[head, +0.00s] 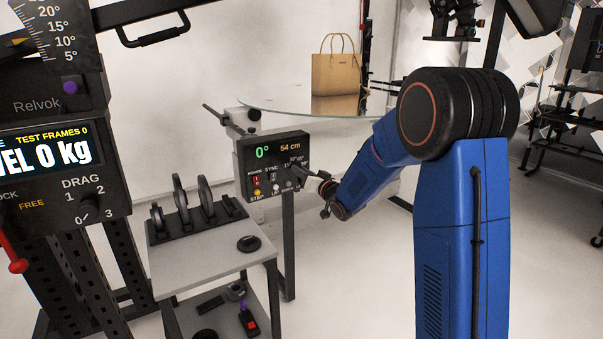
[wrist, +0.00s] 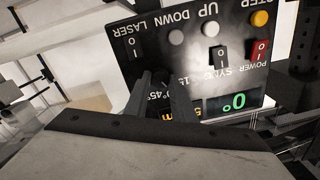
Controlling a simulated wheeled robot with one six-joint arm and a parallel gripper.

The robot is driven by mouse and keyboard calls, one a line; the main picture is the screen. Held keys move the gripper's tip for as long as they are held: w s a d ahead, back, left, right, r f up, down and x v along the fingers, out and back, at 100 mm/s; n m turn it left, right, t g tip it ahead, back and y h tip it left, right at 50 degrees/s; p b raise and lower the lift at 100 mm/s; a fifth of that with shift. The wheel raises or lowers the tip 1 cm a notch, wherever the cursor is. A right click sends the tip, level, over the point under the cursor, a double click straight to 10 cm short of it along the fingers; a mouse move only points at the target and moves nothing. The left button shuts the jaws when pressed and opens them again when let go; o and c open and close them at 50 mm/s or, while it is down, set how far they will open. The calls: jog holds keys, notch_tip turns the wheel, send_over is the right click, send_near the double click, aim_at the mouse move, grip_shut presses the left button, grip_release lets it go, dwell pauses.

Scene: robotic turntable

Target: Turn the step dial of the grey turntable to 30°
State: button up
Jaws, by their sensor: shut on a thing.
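The turntable's black control panel (head: 249,172) faces me, with a green 0° and an orange 54 cm on its display. In the wrist view the panel (wrist: 188,58) appears upside down, its green 0° readout right of the fingers. My gripper (head: 297,174) reaches the panel from the right, at the step dial's place among the 15°, 30°, 45° and 90° marks. In the wrist view my gripper (wrist: 161,97) has its two dark fingers shut on the dial. The fingers hide the dial, so its pointer cannot be read. The round turntable top (head: 280,104) is behind the panel.
A tan handbag (head: 336,72) stands on the turntable. A grey trolley (head: 205,240) with a black rack of discs (head: 184,213) stands left of the panel. A dark machine with a LEVEL display (head: 45,150) is at the far left.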

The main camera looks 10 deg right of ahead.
jog(key=shift+m, duration=1.3)
jog(key=o, duration=1.1)
jog(key=shift+c, duration=0.2)
jog(key=shift+s+d, duration=0.1)
jog(key=v, duration=1.7)
jog(key=shift+s, duration=0.15)
